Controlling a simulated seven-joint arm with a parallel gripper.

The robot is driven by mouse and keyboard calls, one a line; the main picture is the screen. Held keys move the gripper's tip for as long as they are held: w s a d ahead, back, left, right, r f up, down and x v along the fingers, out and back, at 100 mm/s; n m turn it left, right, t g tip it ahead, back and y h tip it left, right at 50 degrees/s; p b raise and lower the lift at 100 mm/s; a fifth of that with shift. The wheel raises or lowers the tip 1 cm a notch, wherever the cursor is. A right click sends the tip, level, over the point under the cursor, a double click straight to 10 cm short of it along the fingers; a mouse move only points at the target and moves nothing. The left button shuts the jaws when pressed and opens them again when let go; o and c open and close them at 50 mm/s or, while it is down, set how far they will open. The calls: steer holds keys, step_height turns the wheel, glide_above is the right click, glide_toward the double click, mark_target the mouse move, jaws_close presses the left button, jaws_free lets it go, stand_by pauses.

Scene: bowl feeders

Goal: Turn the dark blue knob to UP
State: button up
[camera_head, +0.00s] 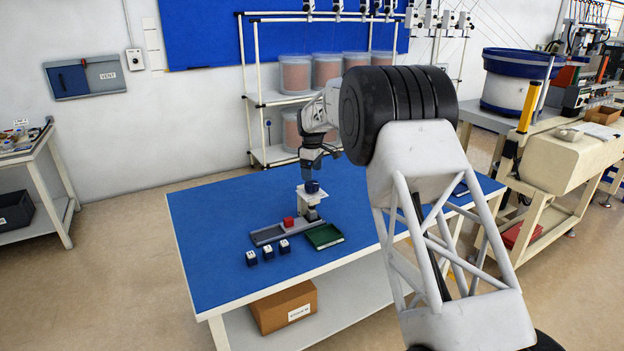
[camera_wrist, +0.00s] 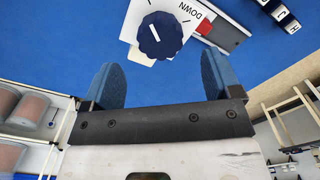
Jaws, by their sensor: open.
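The dark blue knob (camera_head: 312,187) sits on a white plate (camera_head: 305,197) on top of a small stand on the blue table. In the wrist view the round, ridged knob (camera_wrist: 161,36) carries a short white line, and the word DOWN is printed on its white plate (camera_wrist: 186,9) to the right. An UP label cannot be made out. My gripper (camera_head: 312,168) is just above the knob in the head view. In the wrist view my gripper (camera_wrist: 159,62) has two blue fingers wide apart, with nothing between them; the knob lies beyond their tips.
On the blue table (camera_head: 215,235), a grey tray (camera_head: 266,236) with a red block (camera_head: 289,222) and a green tray (camera_head: 324,236) stand in front of the stand. Several dark blue blocks with white tops (camera_head: 268,252) line the front left. The table's left side is clear.

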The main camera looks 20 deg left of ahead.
mark_target(313, 184)
steer(key=shift+r, duration=1.25)
steer(key=shift+s+d+r, duration=0.1)
steer(key=shift+d+r, duration=0.2)
steer(key=s+d+r+m, duration=0.2)
steer(key=s+d+r, duration=0.35)
steer(key=d, duration=0.25)
steer(key=s+d+r+m+t, duration=0.1)
steer(key=s+d+r+m, duration=0.1)
steer(key=s+d+r, duration=0.4)
steer(key=s+d+r+m, duration=0.2)
steer(key=s+d+r, duration=0.25)
steer(key=d, duration=0.45)
steer(key=s+d+r+m, duration=0.1)
steer(key=s+d+m, duration=0.1)
steer(key=s+d, duration=0.55)
steer(key=s+d+r+m, duration=0.15)
steer(key=s+d, duration=0.35)
steer(key=s, duration=0.6)
steer(key=s+d+f+m, duration=0.2)
steer(key=s+d+f, duration=0.1)
steer(key=s, duration=0.7)
steer(key=s+d+f+m+t, duration=0.1)
steer(key=s+d+f+m, duration=0.2)
steer(key=s, duration=0.7)
steer(key=s+d+f+m, duration=0.2)
steer(key=s+d, duration=0.4)
steer(key=s, duration=0.5)
steer(key=shift+f+t, duration=0.3)
steer(key=shift+f, duration=0.4)
